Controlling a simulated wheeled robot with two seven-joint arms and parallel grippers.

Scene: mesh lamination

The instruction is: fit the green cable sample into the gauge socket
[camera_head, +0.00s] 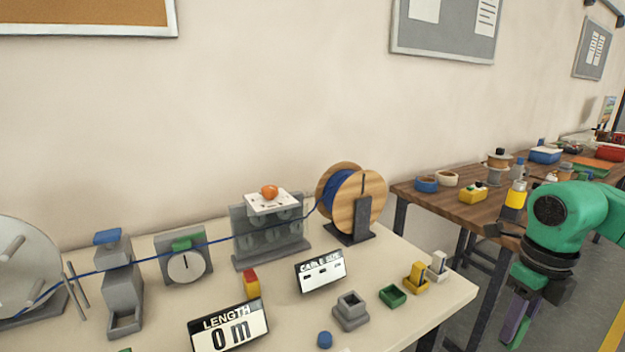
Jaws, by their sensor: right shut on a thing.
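My right gripper (515,318) hangs off the table's right edge, over the floor, with its fingers pointing down. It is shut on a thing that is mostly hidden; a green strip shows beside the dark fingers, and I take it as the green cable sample. The grey gauge socket (350,311), a stepped block with a square opening, stands on the table to the left, in front of the CABLE SIZE display (321,271). The opening looks empty. A small hollow green holder (392,296) sits empty to its right. My left gripper is out of view.
A yellow holder (415,280) and a grey holder (438,268), each with a peg, stand near the right edge. The LENGTH display (229,327) and a blue piece (325,340) are in front. A cable spool (350,200) stands behind. A wooden bench (450,205) lies beyond a gap.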

